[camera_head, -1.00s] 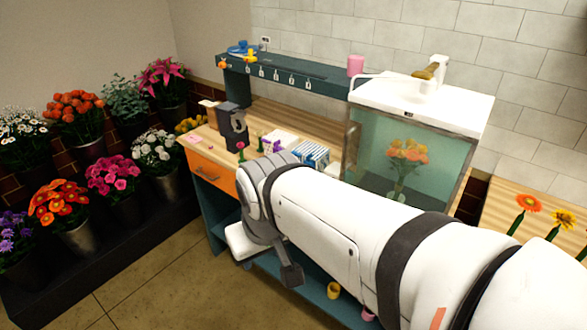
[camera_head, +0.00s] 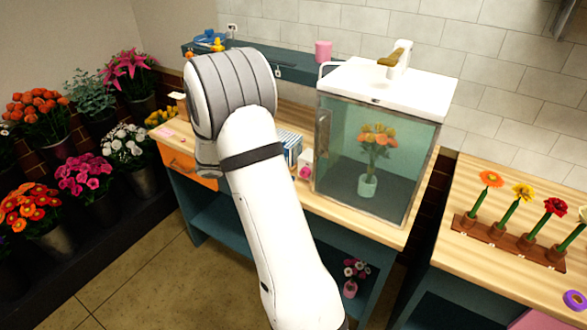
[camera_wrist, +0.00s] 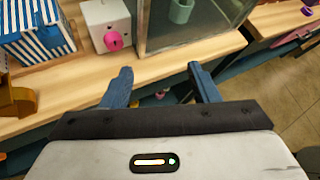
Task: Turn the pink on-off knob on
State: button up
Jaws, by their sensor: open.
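The pink knob (camera_wrist: 113,41) sticks out from the front of a small white box (camera_wrist: 99,14) on the wooden counter. It also shows in the head view (camera_head: 305,173), just right of my arm and left of the glass tank. My gripper (camera_wrist: 159,72) is open and empty, its two blue fingers spread apart over the counter's front edge. My fingers are hidden behind my arm in the head view.
The glass tank (camera_head: 338,150) with a flower vase stands close right of the box. A blue-and-white striped box (camera_wrist: 36,35) stands to its left. A second table (camera_head: 475,275) with a flower rack is at right. Counter between fingers and box looks clear.

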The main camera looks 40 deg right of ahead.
aim_at(302, 173)
jog(key=w+d+f+n+t+h, duration=0.25)
jog(key=w+d+f+n, duration=0.25)
jog(key=w+f+n, duration=0.3)
jog(key=shift+g+h, duration=0.25)
jog(key=shift+h, duration=0.1)
jog(key=p+x, duration=0.1)
jog(key=x, duration=0.1)
jog(key=p+x, duration=0.1)
jog(key=x, duration=0.2)
jog(key=s+f+p+x, duration=0.1)
jog(key=x, duration=0.2)
jog(key=shift+a+f, duration=0.1)
jog(key=shift+a, duration=0.05)
jog(key=shift+c, duration=0.4)
jog(key=c, duration=0.9)
